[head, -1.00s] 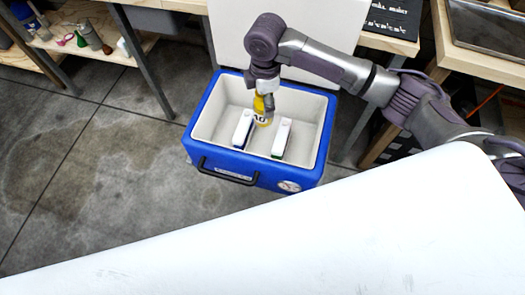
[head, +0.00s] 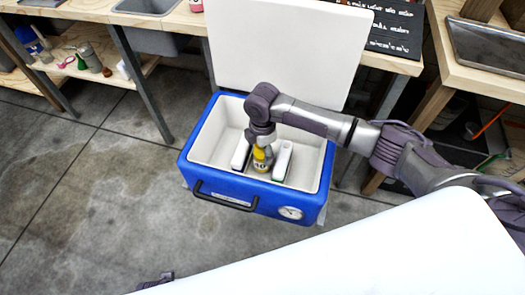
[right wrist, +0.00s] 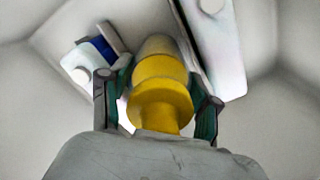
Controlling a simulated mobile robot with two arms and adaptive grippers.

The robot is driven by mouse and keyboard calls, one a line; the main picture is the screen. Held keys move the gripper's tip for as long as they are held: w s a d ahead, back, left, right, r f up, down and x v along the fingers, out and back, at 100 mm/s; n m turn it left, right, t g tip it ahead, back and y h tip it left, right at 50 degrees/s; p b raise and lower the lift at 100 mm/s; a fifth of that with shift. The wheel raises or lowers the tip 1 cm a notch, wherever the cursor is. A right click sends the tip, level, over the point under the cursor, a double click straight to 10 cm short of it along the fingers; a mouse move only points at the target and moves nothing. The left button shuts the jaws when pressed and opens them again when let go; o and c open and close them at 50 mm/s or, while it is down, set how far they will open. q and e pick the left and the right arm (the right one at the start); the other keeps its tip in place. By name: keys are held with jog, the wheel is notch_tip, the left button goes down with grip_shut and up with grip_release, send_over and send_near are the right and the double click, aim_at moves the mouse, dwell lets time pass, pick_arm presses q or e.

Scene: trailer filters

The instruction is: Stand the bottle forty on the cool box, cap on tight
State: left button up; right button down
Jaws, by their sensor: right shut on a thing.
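The blue cool box (head: 250,186) stands open on the floor, its white lid raised behind it. My right gripper (head: 262,147) reaches down into it, shut on the yellow-capped bottle (head: 261,163), whose label carries partly readable dark figures. The bottle is roughly upright between two white cartons. I cannot tell whether it touches the box floor. In the right wrist view the yellow cap (right wrist: 160,103) sits on the bottle between the fingers of the gripper (right wrist: 157,108); how tight it is does not show.
The white cartons stand close beside the bottle, left (head: 241,153) and right (head: 283,161). The raised lid (head: 285,50) stands behind the box. Wooden benches (head: 460,62) lie behind and right. A white surface (head: 370,245) fills the foreground. The floor at left is clear.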

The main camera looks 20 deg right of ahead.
dwell(0.3)
jog(key=shift+c, duration=1.2)
grip_release()
jog(key=shift+f, duration=0.1)
jog(key=shift+r, duration=0.2)
notch_tip(320, 180, up, 12)
jog(key=shift+f+p, duration=0.25)
jog(key=shift+p, duration=1)
jog(key=shift+r, duration=0.25)
pick_arm(q)
jog(key=s+f, duration=0.5)
jog(key=f, duration=0.1)
jog(key=shift+s+a+f+g, duration=0.15)
jog(key=shift+a+f+g, duration=0.15)
jog(key=shift+a, duration=0.1)
jog(key=shift+r, duration=0.1)
